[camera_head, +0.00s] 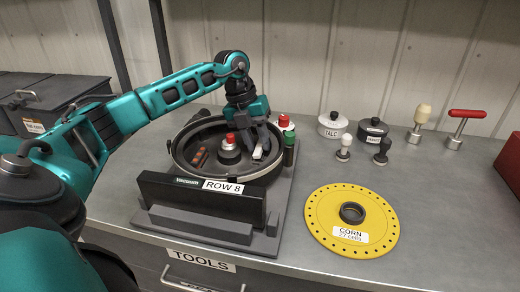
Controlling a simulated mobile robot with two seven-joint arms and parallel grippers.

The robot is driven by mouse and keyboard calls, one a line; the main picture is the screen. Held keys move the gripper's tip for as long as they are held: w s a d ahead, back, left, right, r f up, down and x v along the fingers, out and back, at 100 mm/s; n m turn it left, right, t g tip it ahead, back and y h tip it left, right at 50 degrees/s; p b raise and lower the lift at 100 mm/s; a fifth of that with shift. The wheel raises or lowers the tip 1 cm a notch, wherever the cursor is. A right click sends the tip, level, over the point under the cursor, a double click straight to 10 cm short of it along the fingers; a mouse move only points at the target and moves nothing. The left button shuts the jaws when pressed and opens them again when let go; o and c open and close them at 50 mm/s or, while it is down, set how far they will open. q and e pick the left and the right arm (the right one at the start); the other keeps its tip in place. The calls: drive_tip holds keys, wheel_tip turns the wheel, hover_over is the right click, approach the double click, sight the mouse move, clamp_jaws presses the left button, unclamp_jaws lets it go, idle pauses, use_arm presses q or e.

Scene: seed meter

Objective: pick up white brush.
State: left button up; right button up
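A small white piece (257,153), which looks like the white brush, is inside the round dark seed meter housing (178,160), at its right side. My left gripper (258,147) reaches down into the housing from above. Its dark fingers are right at the white piece, which shows between their tips. The view is too small to tell whether the fingers touch it or are closed on it. My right gripper is not in view.
A red-topped knob (230,138) and orange-brown parts (200,157) sit in the housing. A front plate labelled ROW 8 (165,190) stands before it. A green cylinder (289,155) is at right. A yellow CORN disc (320,220) lies right; bare bench (450,220) lies beyond.

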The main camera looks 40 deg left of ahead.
use_arm(q)
clamp_jaws()
drive_tip(key=shift+r, duration=0.1)
